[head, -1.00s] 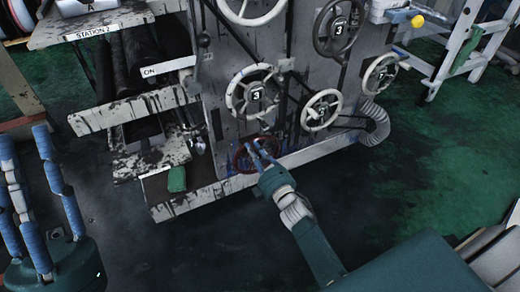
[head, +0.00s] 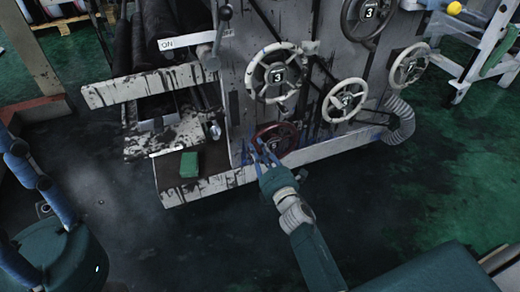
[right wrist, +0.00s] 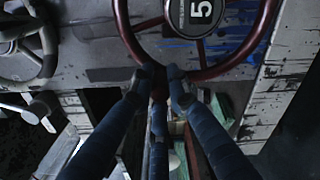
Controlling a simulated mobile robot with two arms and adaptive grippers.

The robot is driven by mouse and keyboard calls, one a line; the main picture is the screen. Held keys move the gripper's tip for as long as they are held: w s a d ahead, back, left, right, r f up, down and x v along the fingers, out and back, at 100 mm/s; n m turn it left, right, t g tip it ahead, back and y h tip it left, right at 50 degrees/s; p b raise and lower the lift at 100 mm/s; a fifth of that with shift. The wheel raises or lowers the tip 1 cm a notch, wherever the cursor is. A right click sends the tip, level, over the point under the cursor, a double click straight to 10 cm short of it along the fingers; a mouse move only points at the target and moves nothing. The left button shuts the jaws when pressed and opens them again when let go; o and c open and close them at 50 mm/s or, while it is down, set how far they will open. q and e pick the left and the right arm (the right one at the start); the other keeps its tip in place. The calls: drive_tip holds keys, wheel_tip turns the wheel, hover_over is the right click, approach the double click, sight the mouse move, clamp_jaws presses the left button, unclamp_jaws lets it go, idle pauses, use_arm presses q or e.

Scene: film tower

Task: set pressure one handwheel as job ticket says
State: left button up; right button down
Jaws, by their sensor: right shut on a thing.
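The dark red handwheel (head: 294,131) sits low on the grey machine front, just above its bottom ledge. In the right wrist view the same handwheel (right wrist: 262,40) fills the top, with a hub plate that appears to read 5, turned on its side. My right gripper (head: 262,150) is shut on the near rim of this wheel; in the right wrist view its blue fingers (right wrist: 160,80) meet at the rim's bottom. My left gripper (head: 22,190) is at the left edge, partly cut off, its blue fingers spread and empty. I cannot make out a job ticket.
A white handwheel (head: 257,85) marked 3 is above the red one. More white handwheels (head: 330,108) (head: 421,62) are to the right, and a dark one (head: 344,20) above. A green block (head: 189,163) lies on the lower left ledge. Dark floor in front is clear.

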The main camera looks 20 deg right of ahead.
drive_tip(key=shift+d+f, duration=0.15)
drive_tip(key=shift+f, duration=0.1)
drive_tip(key=c, duration=1.7)
unclamp_jaws()
drive_tip(key=shift+r, duration=0.1)
drive_tip(key=shift+o, duration=0.2)
drive_tip(key=shift+s, duration=0.1)
drive_tip(key=s, duration=1.2)
drive_tip(key=shift+d, duration=0.2)
